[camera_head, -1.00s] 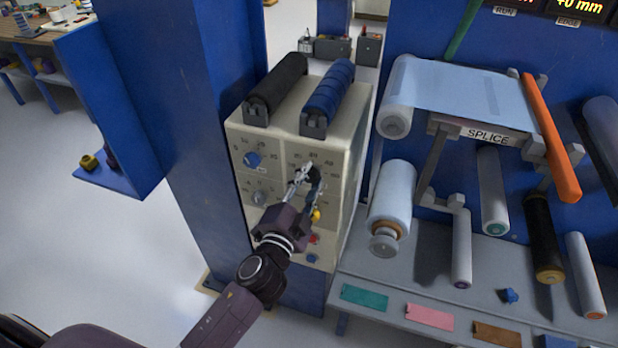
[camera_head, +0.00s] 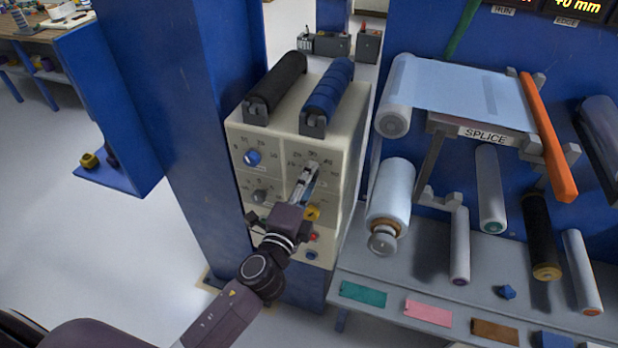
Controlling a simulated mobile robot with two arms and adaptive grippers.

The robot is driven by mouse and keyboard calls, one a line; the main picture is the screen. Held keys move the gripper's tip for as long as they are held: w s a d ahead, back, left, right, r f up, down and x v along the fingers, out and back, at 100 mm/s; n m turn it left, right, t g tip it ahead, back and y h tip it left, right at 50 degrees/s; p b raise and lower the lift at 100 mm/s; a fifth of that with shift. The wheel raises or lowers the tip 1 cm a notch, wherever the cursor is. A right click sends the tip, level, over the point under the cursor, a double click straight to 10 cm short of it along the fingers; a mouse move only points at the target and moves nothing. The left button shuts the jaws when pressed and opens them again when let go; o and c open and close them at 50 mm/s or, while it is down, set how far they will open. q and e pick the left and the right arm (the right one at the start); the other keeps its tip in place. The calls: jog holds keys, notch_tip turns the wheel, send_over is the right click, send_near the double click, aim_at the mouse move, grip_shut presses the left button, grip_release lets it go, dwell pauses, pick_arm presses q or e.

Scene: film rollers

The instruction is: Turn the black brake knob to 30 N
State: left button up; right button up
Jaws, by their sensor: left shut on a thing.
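The black brake knob (camera_head: 314,168) is on the right upper dial of the cream control cabinet (camera_head: 350,130), mostly hidden behind my gripper's fingers. My left gripper (camera_head: 308,174) reaches up to it from below and is shut on it. Scale numbers ring the dial, but I cannot read where the knob points. My right gripper is not in view.
A blue knob (camera_head: 252,157) and a grey knob (camera_head: 259,196) sit left of the dial. A yellow knob (camera_head: 312,213), a red button (camera_head: 313,236) and a blue button (camera_head: 311,255) are below. A blue column (camera_head: 190,150) stands close on the left.

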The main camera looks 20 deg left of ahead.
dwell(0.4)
pick_arm(q)
jog(key=o, duration=1.2)
jog(key=shift+c, duration=0.2)
jog(key=s, duration=1.2)
jog(key=shift+a, duration=0.15)
